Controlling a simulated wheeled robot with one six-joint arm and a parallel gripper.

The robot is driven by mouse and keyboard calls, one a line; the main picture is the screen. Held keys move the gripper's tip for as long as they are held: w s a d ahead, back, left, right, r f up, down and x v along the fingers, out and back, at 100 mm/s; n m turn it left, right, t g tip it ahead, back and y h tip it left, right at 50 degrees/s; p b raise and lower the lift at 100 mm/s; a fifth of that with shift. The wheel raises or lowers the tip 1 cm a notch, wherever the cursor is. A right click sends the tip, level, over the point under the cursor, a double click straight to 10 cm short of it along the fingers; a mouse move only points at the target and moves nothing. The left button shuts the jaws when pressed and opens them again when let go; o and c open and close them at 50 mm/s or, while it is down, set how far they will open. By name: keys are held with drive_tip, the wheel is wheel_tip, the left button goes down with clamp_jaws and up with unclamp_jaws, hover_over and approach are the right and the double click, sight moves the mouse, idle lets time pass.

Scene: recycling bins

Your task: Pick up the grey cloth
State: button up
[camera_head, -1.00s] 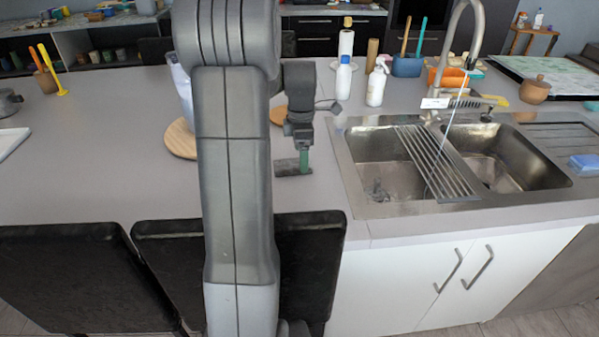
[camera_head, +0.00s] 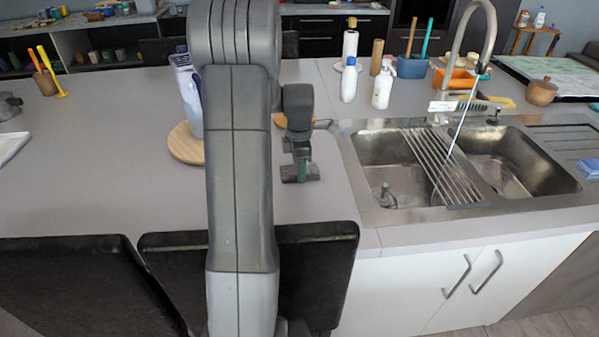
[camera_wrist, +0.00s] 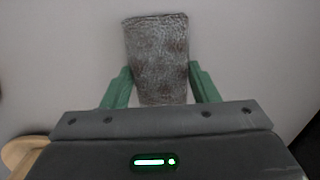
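The grey cloth (camera_wrist: 157,55) is a small, textured, mottled grey piece on the pale countertop in the wrist view. In the head view the cloth (camera_head: 313,171) shows as a dark patch left of the sink, partly covered by my gripper (camera_head: 300,172). In the wrist view the two green fingers of my gripper (camera_wrist: 160,82) are spread apart, one on each side of the cloth's near part. Small gaps seem to show between fingertips and cloth. The cloth's near end is hidden behind the gripper body.
A double sink (camera_head: 395,170) with a drying rack (camera_head: 445,165) lies to the right. A round wooden board (camera_head: 186,145) with a container (camera_head: 190,100) stands left of my arm. White bottles (camera_head: 382,88) stand behind. Black chairs (camera_head: 80,285) line the front edge.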

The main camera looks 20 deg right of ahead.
drive_tip(key=shift+c, duration=0.4)
wheel_tip(320, 180, up, 10)
drive_tip(key=shift+b, duration=0.3)
